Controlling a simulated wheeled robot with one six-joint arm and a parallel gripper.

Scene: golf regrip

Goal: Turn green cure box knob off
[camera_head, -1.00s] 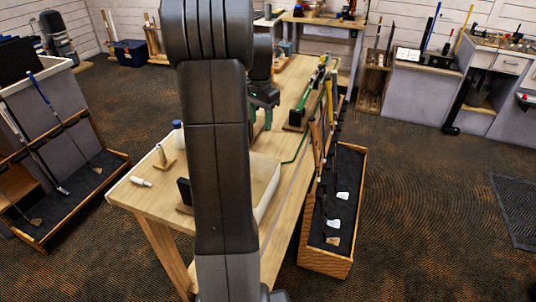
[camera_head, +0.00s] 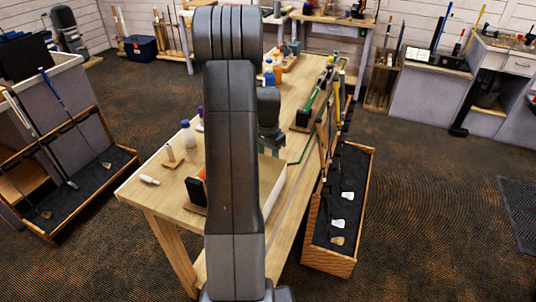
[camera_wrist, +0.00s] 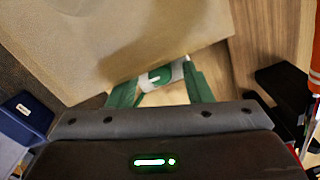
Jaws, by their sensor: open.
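The cure box is a beige box (camera_wrist: 120,35) filling the upper part of the wrist view. In the head view, the pale box (camera_head: 270,185) on the workbench is partly hidden behind my arm. A green and white piece (camera_wrist: 158,77), apparently the green knob, shows at the box's lower edge in the wrist view. My gripper (camera_wrist: 160,92) is open, its green fingers on either side of this piece. I cannot tell whether they touch it. In the head view my arm hides most of the gripper.
A black object (camera_wrist: 282,85) and an orange object (camera_wrist: 315,78) are at right in the wrist view. A club rack (camera_head: 345,190) stands beside the bench.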

